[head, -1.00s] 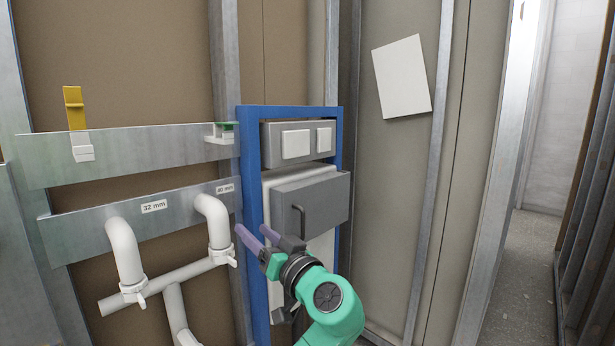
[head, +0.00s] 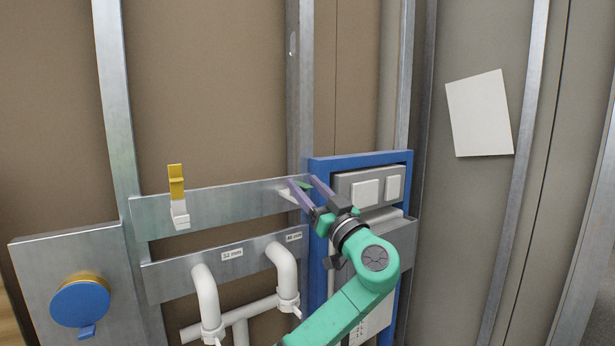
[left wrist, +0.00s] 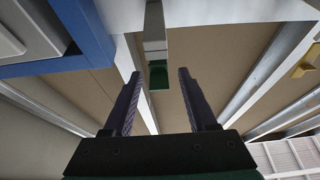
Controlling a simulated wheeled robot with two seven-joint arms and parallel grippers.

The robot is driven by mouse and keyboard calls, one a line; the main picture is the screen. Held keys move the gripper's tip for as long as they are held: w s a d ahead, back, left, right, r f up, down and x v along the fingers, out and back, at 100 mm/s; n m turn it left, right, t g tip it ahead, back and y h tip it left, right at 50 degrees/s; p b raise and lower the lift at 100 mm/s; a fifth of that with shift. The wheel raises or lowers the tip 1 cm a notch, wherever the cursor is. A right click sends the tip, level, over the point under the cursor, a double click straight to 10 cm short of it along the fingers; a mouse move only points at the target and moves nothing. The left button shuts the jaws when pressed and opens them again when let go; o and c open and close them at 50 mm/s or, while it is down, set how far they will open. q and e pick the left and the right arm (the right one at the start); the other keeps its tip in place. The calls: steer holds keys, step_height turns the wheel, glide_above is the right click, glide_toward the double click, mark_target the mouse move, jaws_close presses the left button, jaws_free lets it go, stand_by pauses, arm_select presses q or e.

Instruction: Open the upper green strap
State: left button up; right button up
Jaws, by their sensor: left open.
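The upper green strap (head: 304,185) is a small green piece on a white bracket at the right end of the upper metal rail (head: 240,201), beside the blue frame. In the left wrist view the green strap (left wrist: 158,76) hangs on the end of a pale bracket (left wrist: 154,32), between my fingertips in the picture. My left gripper (head: 302,181) is open, with its two purple-grey fingers pointing up at the strap. Contact cannot be made out. The fingers partly cover the bracket in the head view. My right gripper is not in view.
The blue frame (head: 318,235) with grey panels stands close to the right of my fingers. A yellow strap (head: 176,181) on a white clip is farther left on the rail. White pipes (head: 284,272) are below. A blue round cap (head: 80,303) sits at lower left.

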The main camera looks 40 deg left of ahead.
arm_select(q)
jaws_close()
